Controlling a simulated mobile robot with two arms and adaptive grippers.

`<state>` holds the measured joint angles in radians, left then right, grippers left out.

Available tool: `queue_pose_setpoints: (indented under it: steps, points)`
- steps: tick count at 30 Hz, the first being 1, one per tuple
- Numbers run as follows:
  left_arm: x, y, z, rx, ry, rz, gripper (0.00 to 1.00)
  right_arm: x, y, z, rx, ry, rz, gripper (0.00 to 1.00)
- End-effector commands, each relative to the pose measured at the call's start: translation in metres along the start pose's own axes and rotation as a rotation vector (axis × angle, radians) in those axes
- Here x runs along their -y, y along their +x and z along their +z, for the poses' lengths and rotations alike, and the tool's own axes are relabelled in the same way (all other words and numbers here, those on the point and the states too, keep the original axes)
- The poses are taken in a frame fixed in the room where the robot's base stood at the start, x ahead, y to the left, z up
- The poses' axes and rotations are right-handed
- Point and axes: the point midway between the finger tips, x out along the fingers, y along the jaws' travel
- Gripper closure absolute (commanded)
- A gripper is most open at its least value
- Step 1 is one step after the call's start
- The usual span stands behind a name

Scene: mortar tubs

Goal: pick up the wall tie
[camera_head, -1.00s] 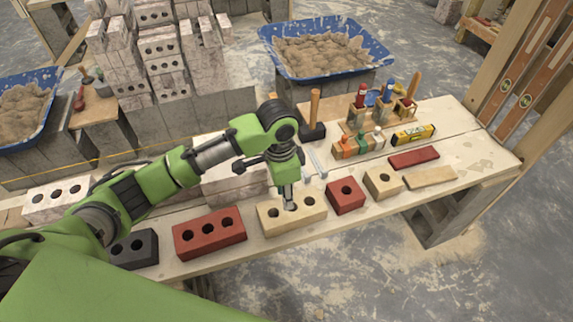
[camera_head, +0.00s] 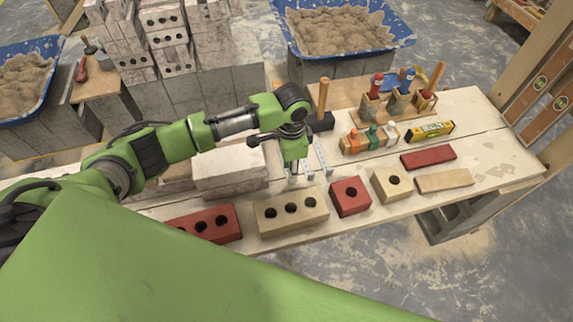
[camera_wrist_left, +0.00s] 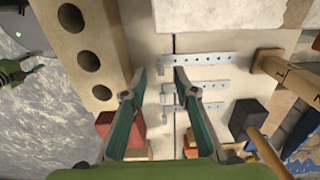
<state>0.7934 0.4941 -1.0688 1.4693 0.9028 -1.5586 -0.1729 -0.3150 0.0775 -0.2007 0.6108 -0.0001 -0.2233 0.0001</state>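The wall ties are thin grey perforated metal strips lying side by side on the table. In the left wrist view I see an upper tie (camera_wrist_left: 210,58), a middle tie (camera_wrist_left: 205,86) and a lower one (camera_wrist_left: 212,105). In the head view the ties (camera_head: 321,158) lie just right of my left gripper (camera_head: 293,174), partly hidden by it. My left gripper also shows in the wrist view (camera_wrist_left: 160,76), fingers apart and empty, with its tips near the ties' left ends. A green and black part, probably my right gripper (camera_wrist_left: 20,73), shows at the wrist view's left edge, too small to judge.
A cream three-hole brick (camera_head: 291,211) lies in front of the ties, with a red one-hole block (camera_head: 350,197) to its right. A pale block (camera_head: 229,166) stands left. Bottles in a wooden holder (camera_head: 368,140) stand to the right.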

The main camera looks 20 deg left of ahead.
Motion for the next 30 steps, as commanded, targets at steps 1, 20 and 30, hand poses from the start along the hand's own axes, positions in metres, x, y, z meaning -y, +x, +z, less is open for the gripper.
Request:
queue_pose_setpoints:
  steps: [1,20,30]
  points:
    - [0.0,0.003,0.0,0.0,0.0,0.0,0.73,-0.001,0.0,-0.007,-0.01,0.0,0.001,0.6]
    - [0.001,0.054,0.002,0.001,0.0,-0.001,0.73,-0.004,-0.003,-0.017,-0.024,0.0,0.005,0.6]
    - [0.001,0.054,0.002,0.001,0.0,-0.001,1.0,-0.006,-0.003,-0.015,-0.021,0.0,0.007,0.6]
